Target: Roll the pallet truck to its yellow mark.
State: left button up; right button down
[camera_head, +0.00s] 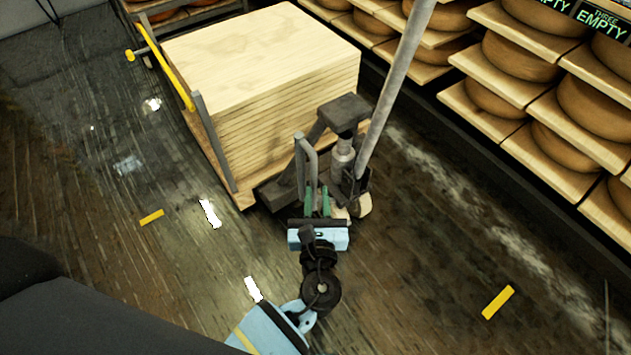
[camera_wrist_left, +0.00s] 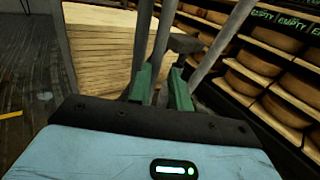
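The pallet truck (camera_head: 335,150) stands mid-floor, under a wooden pallet load (camera_head: 255,60) of stacked pale boards. A tall grey bar (camera_head: 395,85) rises from it, leaning right. A smaller grey loop handle (camera_head: 300,150) stands at its near end. My left gripper (camera_head: 317,197) is at this loop, with its green fingers close together on either side of one upright of the loop. The wrist view shows that upright (camera_wrist_left: 164,50) between the fingers (camera_wrist_left: 162,85). One yellow mark (camera_head: 498,302) is on the floor at lower right, another yellow mark (camera_head: 152,217) at left. My right gripper is out of view.
Shelves of cheese wheels (camera_head: 565,105) run along the right, close to the truck, with "EMPTY" signs (camera_head: 600,22). A cart with a yellow handle (camera_head: 165,65) stands behind left of the load.

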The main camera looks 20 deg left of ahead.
pick_arm(q)
jog(key=shift+v, duration=1.7)
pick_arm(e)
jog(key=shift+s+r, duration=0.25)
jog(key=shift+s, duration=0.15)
pick_arm(q)
jog(key=shift+a, duration=0.1)
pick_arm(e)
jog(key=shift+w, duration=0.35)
